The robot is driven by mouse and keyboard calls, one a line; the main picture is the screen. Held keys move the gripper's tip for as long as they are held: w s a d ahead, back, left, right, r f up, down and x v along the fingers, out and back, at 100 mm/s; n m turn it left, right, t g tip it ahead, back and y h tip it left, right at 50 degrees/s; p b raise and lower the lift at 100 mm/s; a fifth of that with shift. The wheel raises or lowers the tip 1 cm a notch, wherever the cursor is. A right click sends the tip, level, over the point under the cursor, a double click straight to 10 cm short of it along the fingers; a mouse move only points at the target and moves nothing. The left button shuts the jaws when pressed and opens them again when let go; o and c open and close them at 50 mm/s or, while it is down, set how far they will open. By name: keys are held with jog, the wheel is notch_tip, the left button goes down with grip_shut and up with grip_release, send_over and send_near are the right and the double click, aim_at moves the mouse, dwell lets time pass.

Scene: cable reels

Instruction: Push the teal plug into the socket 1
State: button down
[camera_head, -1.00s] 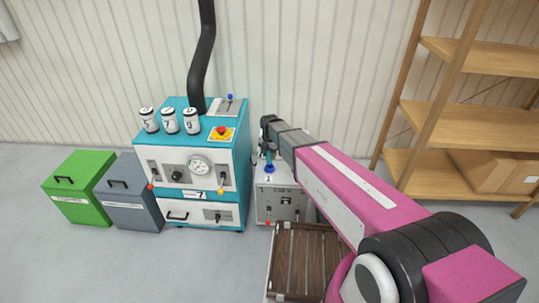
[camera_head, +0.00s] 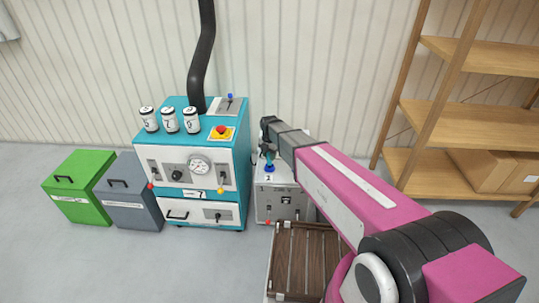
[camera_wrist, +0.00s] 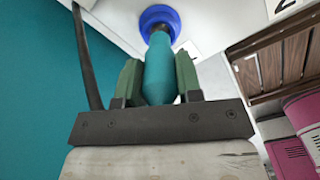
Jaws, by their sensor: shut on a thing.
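The teal plug (camera_wrist: 159,72) is held between the two green fingers of my gripper (camera_wrist: 159,80) in the wrist view. Its narrow grey tip points at the blue ring of the socket (camera_wrist: 146,17). The tip overlaps the ring; I cannot tell how deep it sits. In the head view my gripper (camera_head: 268,150) is over the top of the light grey box, with the blue socket (camera_head: 270,168) just under the plug (camera_head: 269,157). A label with a digit lies in front of the socket; the digit is too small to read surely.
The teal machine (camera_head: 243,150) with a gauge and black pipe stands left of the grey box (camera_head: 284,203). A brown slatted crate (camera_head: 297,255) is in front. Green (camera_head: 78,190) and grey (camera_head: 130,195) bins stand far left; wooden shelves (camera_head: 460,125) stand right.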

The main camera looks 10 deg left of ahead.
jog(key=shift+f, duration=1.3)
dwell(0.4)
jog(key=c, duration=0.7)
grip_release()
